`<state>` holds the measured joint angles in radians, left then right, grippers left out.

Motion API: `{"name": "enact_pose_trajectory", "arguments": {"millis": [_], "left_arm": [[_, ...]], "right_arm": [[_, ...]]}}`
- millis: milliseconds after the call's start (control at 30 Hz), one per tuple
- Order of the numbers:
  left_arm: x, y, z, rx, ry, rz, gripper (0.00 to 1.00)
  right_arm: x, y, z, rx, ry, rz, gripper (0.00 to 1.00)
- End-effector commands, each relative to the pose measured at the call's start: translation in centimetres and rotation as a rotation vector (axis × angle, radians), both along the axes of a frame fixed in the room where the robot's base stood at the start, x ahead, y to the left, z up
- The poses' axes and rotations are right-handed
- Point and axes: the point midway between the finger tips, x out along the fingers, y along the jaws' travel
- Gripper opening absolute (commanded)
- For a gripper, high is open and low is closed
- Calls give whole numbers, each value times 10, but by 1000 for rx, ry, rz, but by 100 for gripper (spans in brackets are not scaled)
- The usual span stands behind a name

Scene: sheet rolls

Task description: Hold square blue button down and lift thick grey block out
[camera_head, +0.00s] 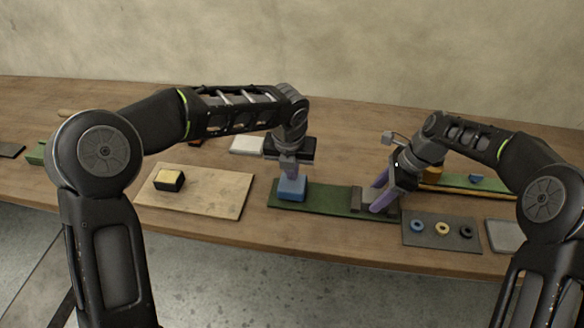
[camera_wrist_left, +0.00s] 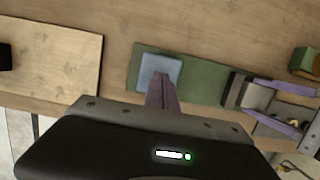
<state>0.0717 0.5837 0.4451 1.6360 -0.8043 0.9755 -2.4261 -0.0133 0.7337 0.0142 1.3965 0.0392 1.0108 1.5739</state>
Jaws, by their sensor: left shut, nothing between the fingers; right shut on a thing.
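The square blue button (camera_head: 292,188) stands on a long green board (camera_head: 325,200) in the head view. My left gripper (camera_head: 290,176) is shut and empty, pointing down with its fingertips at the button's top. The left wrist view also shows the fingertips (camera_wrist_left: 162,78) over the blue button (camera_wrist_left: 150,70). My right gripper (camera_head: 376,194) comes in tilted at the board's right end. In the left wrist view its purple fingers (camera_wrist_left: 262,98) are on either side of the grey block (camera_wrist_left: 256,96). A darker grey piece (camera_wrist_left: 234,86) stands beside the block. Whether the block is clear of the board is unclear.
A light wooden board (camera_head: 215,192) with a black-and-yellow block (camera_head: 169,180) lies to the left. A grey plate (camera_head: 440,232) with several rings lies to the right. A second green board (camera_head: 460,183) lies behind the right gripper. The table's front edge is close.

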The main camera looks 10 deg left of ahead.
Motion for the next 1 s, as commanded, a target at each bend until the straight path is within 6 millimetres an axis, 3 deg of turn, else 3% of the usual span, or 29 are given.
{"name": "enact_pose_trajectory", "arguments": {"millis": [833, 1000], "left_arm": [[-1, 0, -36, 1, 4, -1, 0], [-1, 0, -36, 1, 4, 0, 0]], "right_arm": [[0, 0, 0, 0, -1, 0, 3], [0, 0, 1, 0, -1, 0, 3]]}}
